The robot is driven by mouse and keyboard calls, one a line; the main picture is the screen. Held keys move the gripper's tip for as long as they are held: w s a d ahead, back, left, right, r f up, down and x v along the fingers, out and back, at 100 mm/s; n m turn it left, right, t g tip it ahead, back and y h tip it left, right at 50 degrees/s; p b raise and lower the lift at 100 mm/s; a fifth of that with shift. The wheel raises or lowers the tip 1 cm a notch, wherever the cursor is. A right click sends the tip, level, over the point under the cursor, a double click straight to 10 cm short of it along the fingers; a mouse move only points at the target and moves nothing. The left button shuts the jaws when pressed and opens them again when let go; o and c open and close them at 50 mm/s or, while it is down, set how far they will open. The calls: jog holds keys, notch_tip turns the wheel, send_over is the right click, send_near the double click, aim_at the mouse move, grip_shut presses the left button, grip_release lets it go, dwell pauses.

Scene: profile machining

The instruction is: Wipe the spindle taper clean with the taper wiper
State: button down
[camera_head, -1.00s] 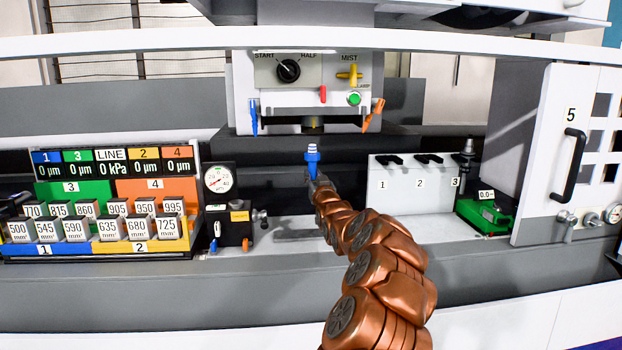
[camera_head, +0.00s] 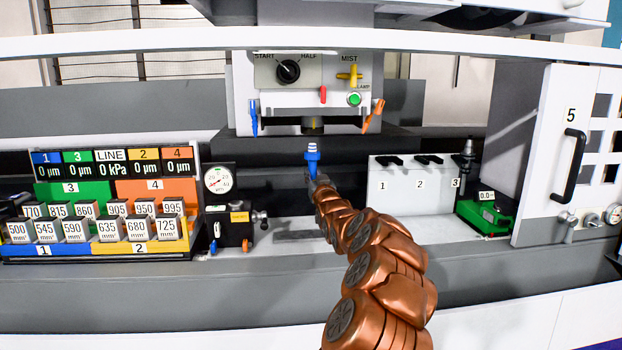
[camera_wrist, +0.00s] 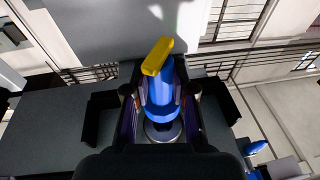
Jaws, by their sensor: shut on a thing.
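The taper wiper (camera_head: 312,156) is a blue stepped plug held upright in my gripper (camera_head: 315,182). In the wrist view the blue wiper (camera_wrist: 159,95) sits between the two fingers of my gripper (camera_wrist: 158,112), which are shut on it. The spindle nose (camera_head: 313,125) is a dark, brass-toned cylinder under the white machine head, above the wiper. A clear gap separates the wiper tip from the spindle. The taper's inside is hidden from the head camera. A yellow bar (camera_wrist: 157,56) shows just beyond the wiper in the wrist view.
A blue lever (camera_head: 254,117) and an orange lever (camera_head: 374,115) hang either side of the spindle. A white rack (camera_head: 408,188) with numbered slots and a green device (camera_head: 484,215) stand right. Numbered blocks (camera_head: 105,228) and a dial gauge (camera_head: 217,179) stand left.

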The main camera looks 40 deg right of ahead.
aim_at(317, 156)
jog(key=shift+r+p, duration=1.1)
jog(key=shift+r, duration=2)
dwell(2.2)
jog(key=shift+d+r+t+p, duration=0.1)
jog(key=shift+r+t+p, duration=0.15)
jog(key=shift+p, duration=0.75)
jog(key=shift+f+n+t+y+p, duration=0.2)
jog(key=shift+n+y+p, duration=0.55)
jog(key=shift+p, duration=1.8)
jog(key=shift+r+t+y+p, duration=0.2)
jog(key=shift+t+y+p, duration=0.05)
jog(key=shift+p, duration=0.7)
jog(key=shift+d+n+t+y+p, duration=0.1)
jog(key=shift+n+t+y+p, duration=0.45)
jog(key=shift+p, duration=1)
jog(key=shift+d+n+g+y+p, duration=0.1)
jog(key=shift+n+y+p, duration=0.1)
jog(key=shift+y+p, duration=1)
